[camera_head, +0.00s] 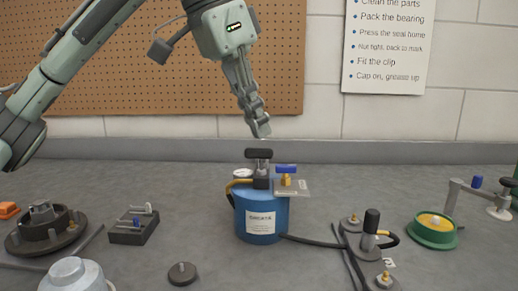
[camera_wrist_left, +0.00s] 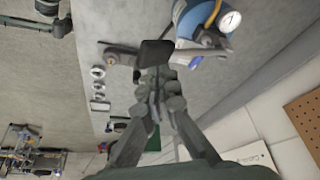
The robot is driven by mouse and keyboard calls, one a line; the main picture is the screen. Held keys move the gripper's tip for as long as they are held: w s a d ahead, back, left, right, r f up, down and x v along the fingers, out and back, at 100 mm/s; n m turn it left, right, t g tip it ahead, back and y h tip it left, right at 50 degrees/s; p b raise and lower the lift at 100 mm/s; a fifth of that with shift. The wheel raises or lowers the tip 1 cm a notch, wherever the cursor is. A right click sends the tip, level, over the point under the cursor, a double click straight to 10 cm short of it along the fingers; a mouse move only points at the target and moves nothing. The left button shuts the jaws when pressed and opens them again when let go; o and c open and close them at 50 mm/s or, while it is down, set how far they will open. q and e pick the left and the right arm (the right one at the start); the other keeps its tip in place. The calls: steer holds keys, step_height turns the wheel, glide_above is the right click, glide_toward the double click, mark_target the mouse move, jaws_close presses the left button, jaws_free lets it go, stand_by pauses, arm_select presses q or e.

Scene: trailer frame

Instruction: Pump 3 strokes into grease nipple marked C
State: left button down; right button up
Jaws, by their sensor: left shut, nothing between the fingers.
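A blue grease pot (camera_head: 262,222) stands mid-bench with a printed label, a black T-handle (camera_head: 259,153) on top, a white gauge (camera_head: 242,173) and a blue-handled brass valve (camera_head: 286,172). My left gripper (camera_head: 261,130) is shut and empty, pointing down just above the T-handle. In the left wrist view, the handle (camera_wrist_left: 157,52) shows just beyond the fingers (camera_wrist_left: 158,82). A dark hose (camera_head: 312,241) runs right from the pot to a black-handled fitting (camera_head: 371,230). Small brass nipples on grey plates show beside it (camera_head: 353,221) and in front (camera_head: 386,279). Their letters are unreadable. My right gripper is out of view.
A dark flanged hub (camera_head: 46,232) and a small block with pins (camera_head: 133,225) lie at left. The bench's back ledge (camera_head: 400,151) runs behind the pot.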

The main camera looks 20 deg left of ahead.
mark_target(261, 155)
arm_select(q)
steer(key=shift+f, duration=0.15)
steer(key=shift+f, duration=0.55)
steer(key=shift+s+d+f+b, duration=0.1)
steer(key=shift+s+f+b, duration=0.1)
steer(key=shift+f+b, duration=0.3)
steer(key=shift+s+f+b, duration=0.15)
steer(key=shift+f+b, duration=0.1)
steer(key=shift+f, duration=0.4)
steer(key=shift+f, duration=0.15)
steer(key=shift+s+f+b, duration=0.25)
steer(key=shift+f+b, duration=0.2)
steer(key=shift+f, duration=0.55)
